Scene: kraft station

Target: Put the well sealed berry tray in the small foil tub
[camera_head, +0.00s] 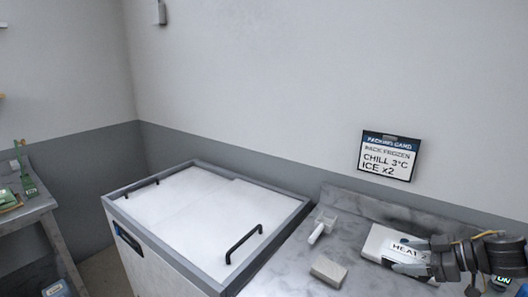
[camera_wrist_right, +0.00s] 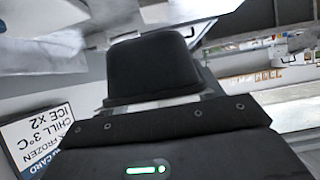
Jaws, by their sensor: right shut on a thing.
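My right gripper (camera_head: 402,256) is at the right of the head view, low over the grey counter. Its fingers are at a white box marked "HEAT" (camera_head: 376,242), and partly cover it. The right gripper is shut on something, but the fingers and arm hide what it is. The right wrist view shows a black block-like shape (camera_wrist_right: 150,70) that I cannot identify. I cannot make out a berry tray or a small foil tub in either view. My left gripper is out of view.
A white scoop (camera_head: 321,229) and a beige block (camera_head: 328,270) lie on the counter. A wall card (camera_head: 388,156) reads "PACK FROZEN, CHILL 3°C, ICE x2". A bench (camera_head: 38,204) stands far left.

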